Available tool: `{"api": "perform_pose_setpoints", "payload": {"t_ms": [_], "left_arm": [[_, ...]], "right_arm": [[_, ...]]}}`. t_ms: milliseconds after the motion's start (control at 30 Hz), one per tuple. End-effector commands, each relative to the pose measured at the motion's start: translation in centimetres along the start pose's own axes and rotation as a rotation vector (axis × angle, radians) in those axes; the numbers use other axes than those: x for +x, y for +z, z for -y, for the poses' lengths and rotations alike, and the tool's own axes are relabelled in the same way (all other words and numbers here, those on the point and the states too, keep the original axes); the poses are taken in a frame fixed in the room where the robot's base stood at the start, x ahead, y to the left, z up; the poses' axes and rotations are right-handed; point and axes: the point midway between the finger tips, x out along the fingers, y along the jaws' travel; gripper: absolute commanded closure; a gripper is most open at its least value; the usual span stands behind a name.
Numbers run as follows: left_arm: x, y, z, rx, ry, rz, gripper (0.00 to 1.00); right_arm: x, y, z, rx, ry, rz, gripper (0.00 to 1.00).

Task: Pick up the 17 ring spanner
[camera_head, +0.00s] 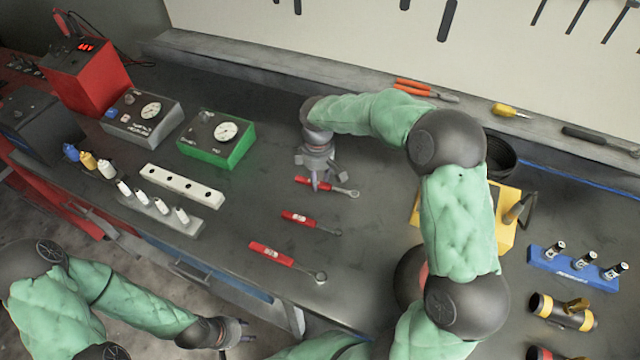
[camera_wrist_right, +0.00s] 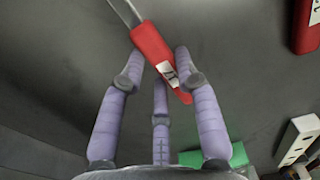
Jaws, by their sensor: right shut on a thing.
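Three red-handled ring spanners lie in a column on the dark bench: the far one (camera_head: 341,189), the middle one (camera_head: 299,217) and the near, largest one (camera_head: 268,254). Their white size labels are too small to read. My right gripper (camera_head: 316,184) is over the left part of the far spanner's handle. In the right wrist view its fingers (camera_wrist_right: 157,66) are shut on this red handle (camera_wrist_right: 150,46), with the label partly showing between them. I cannot tell whether the spanner is off the bench. My left gripper (camera_head: 240,332) is empty, low at the front, away from the spanners.
A green gauge box (camera_head: 215,150) and a white block with holes (camera_head: 181,186) stand left of the spanners. A yellow holder (camera_head: 506,225) and a blue rack (camera_head: 570,268) are on the right. Orange pliers (camera_head: 412,90) lie on the back ledge. Bench around the spanners is clear.

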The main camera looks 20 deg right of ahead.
Motion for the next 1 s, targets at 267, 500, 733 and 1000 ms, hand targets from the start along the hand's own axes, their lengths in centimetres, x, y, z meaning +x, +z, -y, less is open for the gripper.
{"api": "perform_pose_setpoints", "payload": {"t_ms": [267,500,733,1000], "left_arm": [[-0.1,0.0,-0.1,0.0,0.0,0.0,0.6],[-0.9,0.0,-0.3,0.0,0.0,0.0,0.6],[-2.2,0.1,-0.8,0.0,0.0,0.0,0.6],[-3.7,0.1,-1.3,0.0,0.0,0.0,0.6]], "right_arm": [[-0.5,0.0,0.0,0.0,0.001,-0.001,1.0],[-3.1,0.0,-0.1,0.001,0.003,-0.002,1.0],[-6.8,-2.2,1.9,-0.004,0.002,-0.002,1.0],[-10.5,-5.8,5.2,-0.006,0.001,-0.001,1.0]]}}
